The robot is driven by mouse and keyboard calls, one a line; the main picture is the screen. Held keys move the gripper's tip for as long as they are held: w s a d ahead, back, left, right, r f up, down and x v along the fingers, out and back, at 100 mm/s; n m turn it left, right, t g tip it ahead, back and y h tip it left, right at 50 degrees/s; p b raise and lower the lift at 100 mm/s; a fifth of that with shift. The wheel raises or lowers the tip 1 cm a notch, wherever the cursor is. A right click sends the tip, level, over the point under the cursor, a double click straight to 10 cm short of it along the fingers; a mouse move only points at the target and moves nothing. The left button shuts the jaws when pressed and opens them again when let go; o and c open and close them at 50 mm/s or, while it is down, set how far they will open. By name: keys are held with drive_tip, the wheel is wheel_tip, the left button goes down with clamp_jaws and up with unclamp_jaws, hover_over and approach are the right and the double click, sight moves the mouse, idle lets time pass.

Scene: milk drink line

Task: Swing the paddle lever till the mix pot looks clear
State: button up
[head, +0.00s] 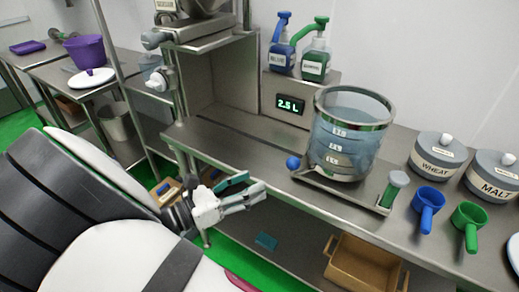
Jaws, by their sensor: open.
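The mix pot (346,150) is a clear, graduated vessel with a metal rim. It stands on a metal base on the bench and holds bluish, see-through liquid. A lever with a blue ball knob (293,163) sticks out at the base's left side. A grey-green knobbed handle (393,189) stands at its right front corner. I cannot tell which of the two is the paddle lever. My gripper (252,191) is open and empty, left of and below the pot, in front of the bench edge, apart from both handles.
A display (290,104) reads 2.5 L behind the pot. Blue (281,50) and green (315,56) pump bottles stand above it. Wheat (438,157) and malt (492,177) canisters, a blue scoop (428,205) and a green scoop (468,222) are at right. The bench left of the pot is clear.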

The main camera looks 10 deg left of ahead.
sight(293, 163)
drive_tip(key=x, duration=1.3)
drive_tip(key=shift+w+d, duration=0.25)
drive_tip(key=shift+w, duration=0.05)
clamp_jaws()
